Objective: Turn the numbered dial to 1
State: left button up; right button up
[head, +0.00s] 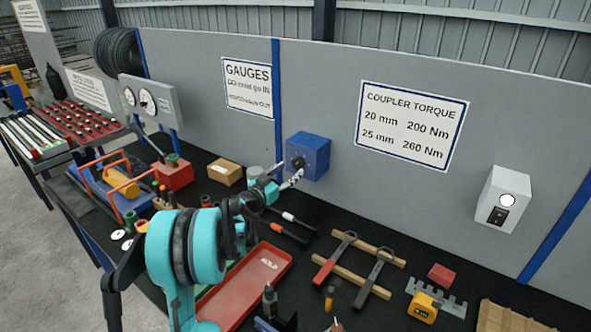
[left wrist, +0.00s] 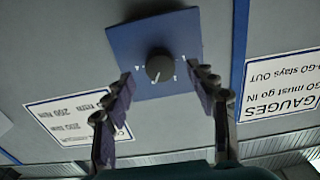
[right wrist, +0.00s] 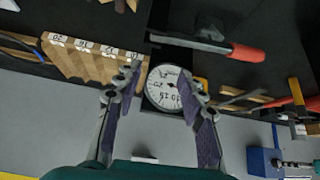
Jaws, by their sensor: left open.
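The numbered dial is a dark round knob (left wrist: 159,67) on the front of a blue box (head: 309,155) fixed to the grey wall panel. In the left wrist view its white pointer line points down, slightly left, and the white marks around it are too small to read. My left gripper (head: 290,181) is in front of the box, just below the dial. In the left wrist view its fingers (left wrist: 165,85) are spread wide on either side of the knob, apart from it. My right gripper (right wrist: 162,80) is open over the bench, its fingers either side of a round white gauge (right wrist: 170,88).
Wall signs flank the box: a gauges sign (head: 249,88) and a coupler torque sign (head: 411,124). A white switch box (head: 503,199) hangs farther right. Below lie a red tray (head: 262,268), a cardboard box (head: 225,172) and several hand tools on the black bench.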

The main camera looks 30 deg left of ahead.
aim_at(296, 166)
pick_arm(q)
jog(key=shift+w+d, duration=0.15)
jog(key=shift+w, duration=1.4)
pick_arm(e)
jog(key=shift+f, duration=0.3)
pick_arm(q)
jog(key=c, duration=1.2)
jog(key=shift+o, duration=0.2)
